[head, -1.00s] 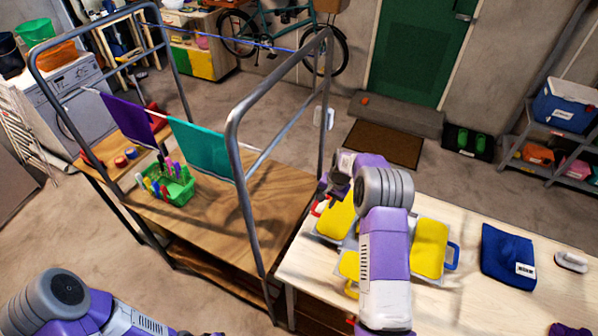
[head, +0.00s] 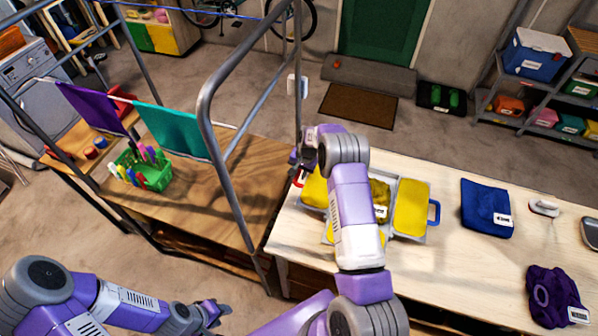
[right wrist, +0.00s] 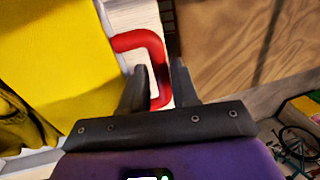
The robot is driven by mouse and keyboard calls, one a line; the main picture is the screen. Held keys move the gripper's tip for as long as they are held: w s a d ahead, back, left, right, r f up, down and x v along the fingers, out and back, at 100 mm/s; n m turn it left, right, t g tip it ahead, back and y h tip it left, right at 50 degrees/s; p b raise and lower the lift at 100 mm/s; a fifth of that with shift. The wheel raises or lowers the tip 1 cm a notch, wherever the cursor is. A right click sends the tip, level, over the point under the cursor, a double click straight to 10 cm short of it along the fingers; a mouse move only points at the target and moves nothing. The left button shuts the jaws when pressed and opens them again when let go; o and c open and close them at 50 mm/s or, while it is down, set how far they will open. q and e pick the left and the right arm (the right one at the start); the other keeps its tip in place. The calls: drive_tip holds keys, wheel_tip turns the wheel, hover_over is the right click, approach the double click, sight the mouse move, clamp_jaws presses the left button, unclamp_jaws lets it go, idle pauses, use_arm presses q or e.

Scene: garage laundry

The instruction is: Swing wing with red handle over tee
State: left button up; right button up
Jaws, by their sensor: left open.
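The folding board lies on the pale table, its yellow wing (head: 314,187) with the red handle (head: 299,178) flat on the left. The dark yellow tee (head: 380,190) lies on the middle, partly hidden behind my right arm. My right gripper (head: 303,157) is at the red handle. In the right wrist view, my right gripper's fingers (right wrist: 160,80) stand apart on both sides of the red handle's (right wrist: 157,62) outer bar, with a slim gap visible beside it; the yellow wing (right wrist: 60,60) is left of it. My left gripper (head: 222,310) is open and empty, low in front of the wooden bench.
The board's other yellow wing (head: 411,205) has a blue handle (head: 435,212). Folded blue cloth (head: 485,207) and purple cloth (head: 556,296) lie to the right. A metal rail frame (head: 206,110) rises from the wooden bench (head: 235,190) on the left, close to my right gripper.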

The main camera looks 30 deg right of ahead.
clamp_jaws()
